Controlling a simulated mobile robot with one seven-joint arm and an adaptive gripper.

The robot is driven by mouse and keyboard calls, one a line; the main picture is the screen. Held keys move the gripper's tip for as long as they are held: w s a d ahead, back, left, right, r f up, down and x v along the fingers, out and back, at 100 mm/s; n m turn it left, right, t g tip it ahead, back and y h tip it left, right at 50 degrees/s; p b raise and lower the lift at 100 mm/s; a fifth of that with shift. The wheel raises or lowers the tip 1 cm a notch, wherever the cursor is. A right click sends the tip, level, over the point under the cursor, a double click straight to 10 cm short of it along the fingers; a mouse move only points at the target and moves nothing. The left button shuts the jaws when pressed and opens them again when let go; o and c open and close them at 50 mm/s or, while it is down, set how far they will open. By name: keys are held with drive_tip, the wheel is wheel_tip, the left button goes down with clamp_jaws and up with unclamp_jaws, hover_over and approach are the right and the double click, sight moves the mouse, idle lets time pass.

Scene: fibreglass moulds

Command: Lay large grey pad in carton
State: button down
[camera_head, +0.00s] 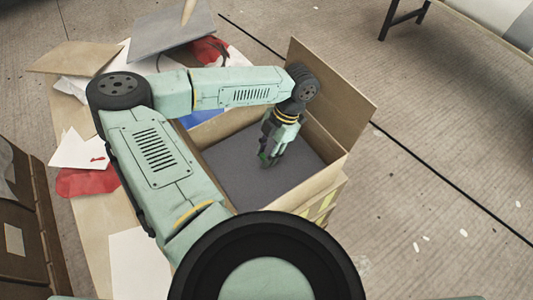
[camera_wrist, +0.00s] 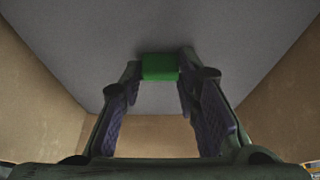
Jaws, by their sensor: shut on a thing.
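The open carton (camera_head: 318,196) stands right of centre in the head view, with a flap raised at its far right side. The large grey pad (camera_head: 228,172) is inside the carton, between its walls, and looks flat. I cannot tell whether its underside touches the carton floor. My gripper (camera_head: 266,160) points down inside the carton, over the pad. In the wrist view my fingers (camera_wrist: 160,70) are shut on a small green block (camera_wrist: 160,67) at the surface of the grey pad (camera_wrist: 235,40). My arm and gripper hide part of the pad.
A grey sheet (camera_head: 165,32), brown card (camera_head: 75,58), white sheets (camera_head: 78,150) and red cloth (camera_head: 90,182) lie to the left and behind the carton. A brown cabinet (camera_head: 22,245) stands at the lower left. The floor (camera_head: 440,200) right of the carton is mostly clear.

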drive_tip(key=shift+f, duration=0.75)
drive_tip(key=shift+f, duration=0.1)
drive_tip(key=shift+f+b, duration=0.35)
drive_tip(key=shift+b, duration=0.1)
drive_tip(key=shift+f, duration=0.2)
drive_tip(key=c, duration=1.2)
unclamp_jaws()
drive_tip(key=shift+r, duration=0.15)
